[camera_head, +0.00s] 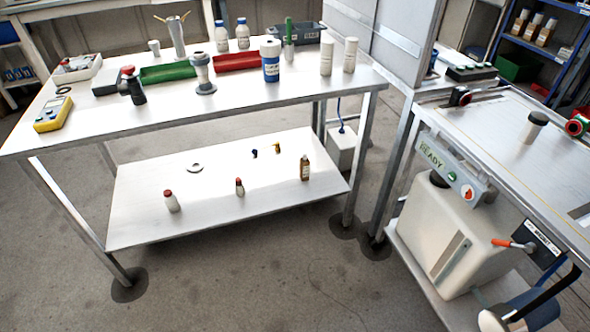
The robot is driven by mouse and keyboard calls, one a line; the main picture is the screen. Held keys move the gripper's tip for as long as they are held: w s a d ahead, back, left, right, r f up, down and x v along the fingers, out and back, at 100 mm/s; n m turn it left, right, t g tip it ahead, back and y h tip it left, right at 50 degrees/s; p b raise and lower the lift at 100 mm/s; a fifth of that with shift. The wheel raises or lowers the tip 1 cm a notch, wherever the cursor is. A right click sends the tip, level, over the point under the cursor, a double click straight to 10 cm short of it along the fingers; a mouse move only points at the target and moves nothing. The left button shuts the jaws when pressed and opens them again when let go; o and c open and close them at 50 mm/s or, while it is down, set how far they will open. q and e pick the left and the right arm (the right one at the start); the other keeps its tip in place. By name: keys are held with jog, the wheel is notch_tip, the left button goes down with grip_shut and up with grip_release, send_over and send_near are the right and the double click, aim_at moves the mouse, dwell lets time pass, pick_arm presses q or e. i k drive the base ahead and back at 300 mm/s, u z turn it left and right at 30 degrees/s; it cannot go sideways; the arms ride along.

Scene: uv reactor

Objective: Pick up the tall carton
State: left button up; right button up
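I cannot make out a tall carton in the head view. The tall items on the white worktable (215,108) are bottles and cylinders. Two plain off-white cylinders (327,57) stand upright near its right end. A blue container with a white top (271,62) stands to their left. Neither of my grippers can be made out in this view.
A lower shelf (140,215) holds several small bottles and has much bare room. A yellow meter (53,114), green tray (168,73) and red tray (237,62) are on the tabletop. At right, a bench (500,140) stands over a white tank (440,230).

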aim_at(304, 167)
jog(key=u, duration=0.35)
jog(key=i, duration=2.15)
jog(key=u, duration=0.1)
